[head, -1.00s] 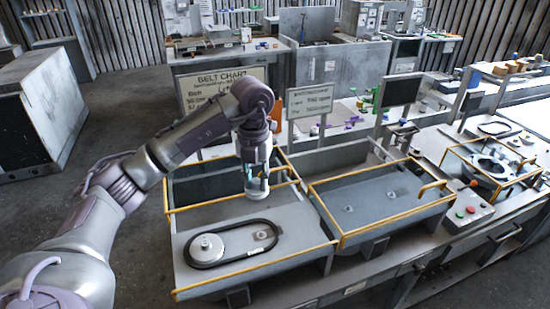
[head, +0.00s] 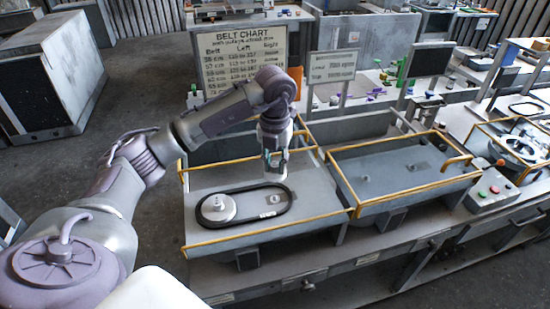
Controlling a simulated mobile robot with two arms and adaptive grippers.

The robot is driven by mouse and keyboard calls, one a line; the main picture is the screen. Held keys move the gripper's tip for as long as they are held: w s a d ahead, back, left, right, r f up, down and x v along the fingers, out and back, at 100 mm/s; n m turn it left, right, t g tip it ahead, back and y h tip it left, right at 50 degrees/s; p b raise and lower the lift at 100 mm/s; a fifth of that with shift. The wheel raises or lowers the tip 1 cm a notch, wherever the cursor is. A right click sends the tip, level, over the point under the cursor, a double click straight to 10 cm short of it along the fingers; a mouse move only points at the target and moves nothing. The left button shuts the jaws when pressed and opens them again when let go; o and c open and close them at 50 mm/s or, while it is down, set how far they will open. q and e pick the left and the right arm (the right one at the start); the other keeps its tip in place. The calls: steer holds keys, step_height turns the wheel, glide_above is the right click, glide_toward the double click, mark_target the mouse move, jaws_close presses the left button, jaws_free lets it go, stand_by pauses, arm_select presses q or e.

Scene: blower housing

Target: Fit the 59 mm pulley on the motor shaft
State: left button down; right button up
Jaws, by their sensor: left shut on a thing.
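My left gripper (head: 275,166) is above the left housing tray (head: 240,236), pointing down. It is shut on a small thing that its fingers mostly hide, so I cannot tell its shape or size. Just below it in the picture is a small light fitting with a stub (head: 273,199), which looks like the motor shaft, inside the right end of a black belt loop (head: 240,217). A gap shows between fingers and stub. A light grey round pulley (head: 217,207) sits inside the left end of the loop. My right gripper is not in view.
A belt chart board (head: 243,55) and a smaller sign (head: 333,66) stand behind the trays. A button box (head: 492,191) and another housing (head: 525,145) are further right.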

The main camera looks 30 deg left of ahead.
arm_select(q)
steer(key=b, duration=0.3)
glide_above(275, 196)
step_height(275, 196, down, 6)
steer(key=shift+r, duration=0.25)
steer(key=shift+f+b, duration=0.5)
steer(key=shift+f, duration=0.4)
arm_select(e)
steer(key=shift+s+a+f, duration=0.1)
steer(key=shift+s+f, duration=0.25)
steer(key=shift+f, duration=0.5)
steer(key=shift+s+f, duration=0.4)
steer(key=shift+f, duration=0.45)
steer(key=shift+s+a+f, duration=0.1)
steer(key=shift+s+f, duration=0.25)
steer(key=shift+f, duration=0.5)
arm_select(q)
steer(key=shift+f+b, duration=0.2)
steer(key=shift+b, duration=0.25)
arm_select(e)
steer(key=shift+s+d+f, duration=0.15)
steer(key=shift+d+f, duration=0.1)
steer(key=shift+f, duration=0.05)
arm_select(q)
steer(key=shift+s+f, duration=0.1)
steer(key=shift+f, duration=0.1)
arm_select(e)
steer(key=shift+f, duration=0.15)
